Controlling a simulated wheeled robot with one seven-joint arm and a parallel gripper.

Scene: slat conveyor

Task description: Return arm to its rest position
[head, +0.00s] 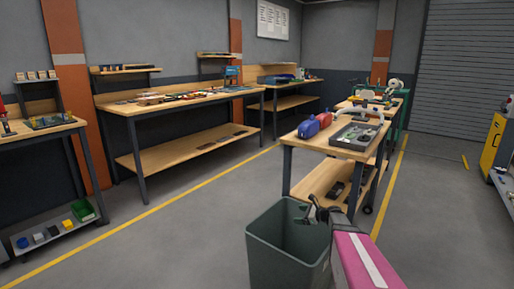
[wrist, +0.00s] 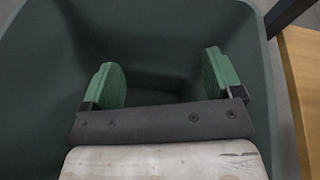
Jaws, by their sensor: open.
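My gripper (head: 318,212) is over the right side of the dark green bin (head: 262,240) in the head view. In the wrist view my gripper (wrist: 165,82) shows two green finger pads spread wide apart, with nothing between them. The inside of the bin (wrist: 160,20) fills most of the wrist view behind the fingers. The part of the bin floor that shows looks bare; the rest is hidden. My pink arm link reaches in from the lower right of the head view.
A wooden workbench (head: 309,143) with blue and red items and a grey tray (head: 358,136) stands just behind the bin. Its edge (wrist: 300,85) shows at the right of the wrist view. Long benches (head: 190,101) line the left wall. The floor (head: 185,235) left of the bin is clear.

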